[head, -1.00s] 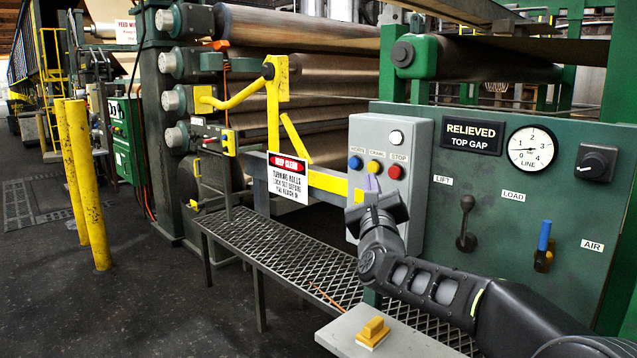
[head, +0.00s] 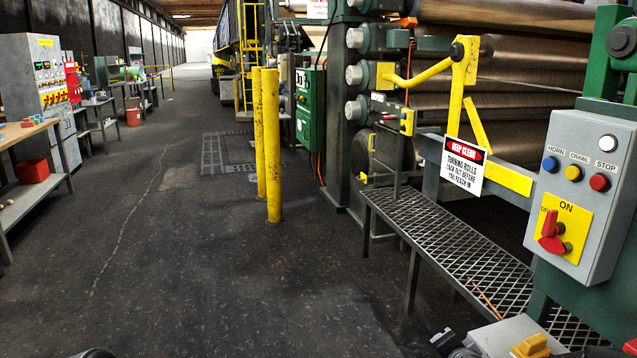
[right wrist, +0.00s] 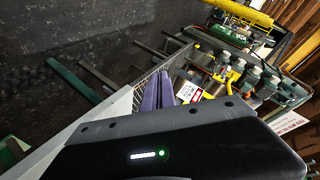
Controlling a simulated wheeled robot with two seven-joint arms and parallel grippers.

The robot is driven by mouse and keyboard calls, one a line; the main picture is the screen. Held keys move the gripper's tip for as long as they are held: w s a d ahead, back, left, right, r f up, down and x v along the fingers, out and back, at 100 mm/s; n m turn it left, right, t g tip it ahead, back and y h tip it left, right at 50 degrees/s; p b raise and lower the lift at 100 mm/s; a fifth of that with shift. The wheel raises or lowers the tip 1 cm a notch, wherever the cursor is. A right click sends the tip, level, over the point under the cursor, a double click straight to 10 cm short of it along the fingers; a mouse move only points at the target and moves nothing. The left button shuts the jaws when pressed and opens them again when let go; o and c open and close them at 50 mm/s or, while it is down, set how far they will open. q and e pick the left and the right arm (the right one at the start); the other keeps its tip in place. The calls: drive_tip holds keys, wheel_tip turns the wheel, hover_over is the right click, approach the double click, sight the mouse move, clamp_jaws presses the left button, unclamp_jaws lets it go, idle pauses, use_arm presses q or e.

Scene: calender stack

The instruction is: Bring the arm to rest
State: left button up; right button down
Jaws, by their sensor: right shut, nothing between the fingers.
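My right gripper (right wrist: 158,78) shows in the right wrist view, with its two lavender fingers together and nothing between them. It is clear of the control box and points out over the mesh walkway, with the floor to the left and the machine beyond. My left gripper is in no view.
The control box (head: 606,140) has horn, crawl and stop buttons and a red switch on a yellow plate. A yellow block (head: 531,345) sits on the grey plate. The mesh walkway (head: 455,235), yellow posts (head: 271,150) and workbench (head: 25,135) border open floor (head: 210,270).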

drive_tip(key=s+a+f+n+g+y+p, duration=0.1)
drive_tip(key=s+a+f+n+g, duration=0.1)
drive_tip(key=s+a+f, duration=0.3)
drive_tip(key=s+a+f+n+g+y, duration=0.1)
drive_tip(key=s+a+f+n, duration=0.1)
drive_tip(key=f, duration=0.4)
drive_tip(key=s+a+f+n+g+y+p, duration=0.1)
drive_tip(key=s+a+f+n+g, duration=0.1)
drive_tip(key=s, duration=0.7)
drive_tip(key=s+a+f+n+g+y+p, duration=0.1)
drive_tip(key=s+a+f+g+p, duration=0.1)
drive_tip(key=s+a+f+g, duration=0.2)
drive_tip(key=s+a+f+n+g+p, duration=0.1)
drive_tip(key=s+a+f, duration=0.6)
drive_tip(key=s, duration=0.9)
drive_tip(key=shift+a+f+n+g+y+p, duration=0.2)
drive_tip(key=shift+f+n+g+y+p, duration=0.15)
drive_tip(key=shift+n+g, duration=0.55)
